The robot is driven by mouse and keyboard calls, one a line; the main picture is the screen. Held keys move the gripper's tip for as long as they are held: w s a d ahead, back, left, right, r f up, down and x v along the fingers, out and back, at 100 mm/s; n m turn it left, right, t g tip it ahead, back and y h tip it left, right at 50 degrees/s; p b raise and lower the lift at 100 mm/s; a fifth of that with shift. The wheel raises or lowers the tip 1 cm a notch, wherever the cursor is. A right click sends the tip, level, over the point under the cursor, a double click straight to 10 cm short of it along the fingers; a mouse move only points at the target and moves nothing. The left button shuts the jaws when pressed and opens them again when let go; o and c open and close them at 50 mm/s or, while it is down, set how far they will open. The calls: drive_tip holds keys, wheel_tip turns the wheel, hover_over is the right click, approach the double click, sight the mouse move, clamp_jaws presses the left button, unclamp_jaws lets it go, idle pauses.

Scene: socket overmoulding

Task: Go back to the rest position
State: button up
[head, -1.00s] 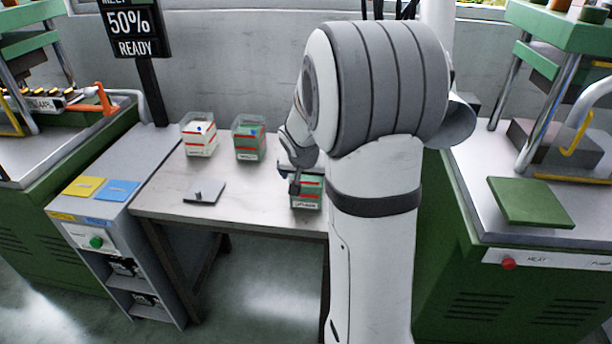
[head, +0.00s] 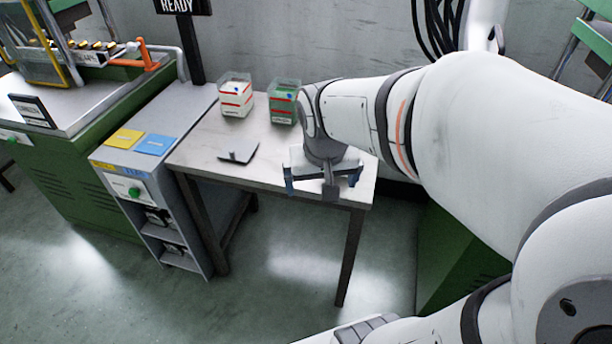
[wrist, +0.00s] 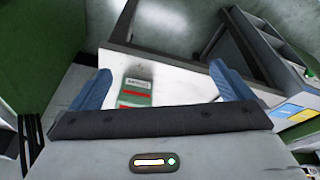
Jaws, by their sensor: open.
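My gripper (head: 322,186) is in the air over the front right part of the work table (head: 205,150), jaws apart and empty. In the wrist view my gripper (wrist: 160,80) has its two blue fingers spread wide. A small box (wrist: 135,92) with green, white and red markings shows on the table beyond and between them, apart from the fingers.
Two clear-sided bins, one white and red (head: 236,98), one green (head: 284,104), stand at the table's back. A dark plate (head: 238,152) lies mid-table. A grey cabinet (head: 150,128) with yellow and blue pads and a green press (head: 75,160) stand left. Floor in front is clear.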

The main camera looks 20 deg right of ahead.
drive_tip(key=s+a+f+n+g+y, duration=0.1)
drive_tip(key=s+a+n, duration=0.1)
drive_tip(key=s, duration=0.4)
drive_tip(key=shift+a+f, duration=0.25)
drive_tip(key=shift+a, duration=0.5)
